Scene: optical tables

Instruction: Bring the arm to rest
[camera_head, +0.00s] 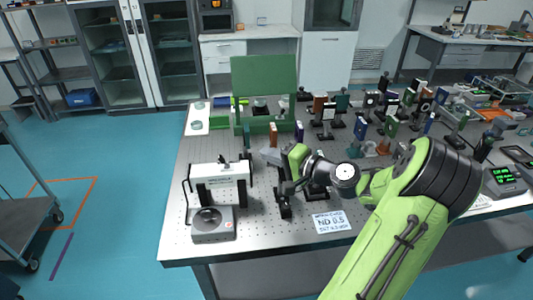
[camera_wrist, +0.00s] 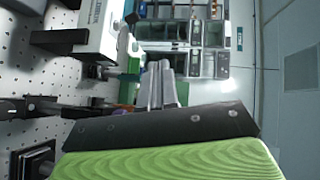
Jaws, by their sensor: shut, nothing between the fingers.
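My green and dark arm reaches in from the lower right in the head view, over the optical table (camera_head: 180,225). My gripper (camera_head: 268,156) is held above the table's middle, right of the white instrument on dark legs. In the wrist view my gripper (camera_wrist: 160,66) shows as two grey fingers lying side by side, shut with nothing between them. No held object is visible.
The white instrument (camera_head: 220,174) and a grey device with a round top (camera_head: 212,224) stand left. Several optic mounts crowd the right. A labelled card (camera_head: 331,222) lies in front.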

